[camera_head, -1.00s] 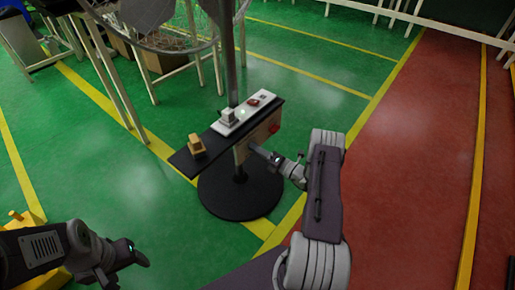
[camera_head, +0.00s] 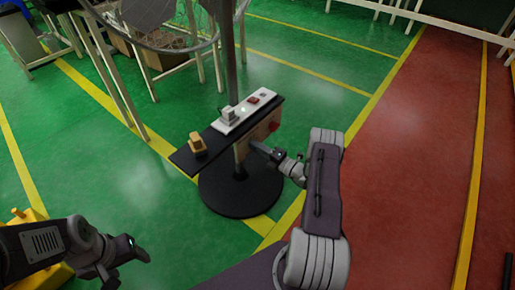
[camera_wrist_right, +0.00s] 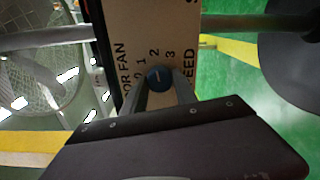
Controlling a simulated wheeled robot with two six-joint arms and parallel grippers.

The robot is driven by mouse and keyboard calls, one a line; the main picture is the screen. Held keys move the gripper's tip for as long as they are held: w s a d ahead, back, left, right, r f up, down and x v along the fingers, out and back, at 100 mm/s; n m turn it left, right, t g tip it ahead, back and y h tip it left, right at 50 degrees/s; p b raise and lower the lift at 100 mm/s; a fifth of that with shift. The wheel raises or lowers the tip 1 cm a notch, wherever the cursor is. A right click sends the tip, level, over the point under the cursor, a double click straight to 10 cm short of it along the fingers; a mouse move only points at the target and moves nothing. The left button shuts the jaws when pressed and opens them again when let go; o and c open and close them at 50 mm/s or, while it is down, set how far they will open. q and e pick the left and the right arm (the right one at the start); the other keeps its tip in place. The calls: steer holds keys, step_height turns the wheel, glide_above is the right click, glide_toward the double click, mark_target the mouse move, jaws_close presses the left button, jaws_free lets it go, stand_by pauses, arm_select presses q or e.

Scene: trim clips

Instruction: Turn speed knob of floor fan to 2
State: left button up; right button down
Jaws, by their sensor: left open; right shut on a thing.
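The floor fan (camera_head: 232,70) stands on a round black base (camera_head: 238,195), its grey pole rising behind a narrow black shelf. A wooden panel (camera_head: 262,134) hangs under the shelf; the wrist view shows it (camera_wrist_right: 150,30) lettered "FLOOR FAN", "SPEED" and 0, 1, 2, 3. My right gripper (camera_head: 254,146) is shut on the knob, with a finger on each side in the wrist view (camera_wrist_right: 158,88). My left gripper (camera_head: 125,268) is open, empty and away from the fan.
On the shelf (camera_head: 178,160) are a yellow block (camera_head: 197,143) and a white strip (camera_head: 240,113) with a grey plug and a red switch. White rails and cartons stand behind.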

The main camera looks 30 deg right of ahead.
steer(key=shift+f, duration=0.1)
steer(key=c, duration=1)
jaws_free()
steer(key=shift+s, duration=0.1)
steer(key=p+v, duration=0.3)
steer(key=v, duration=0.6)
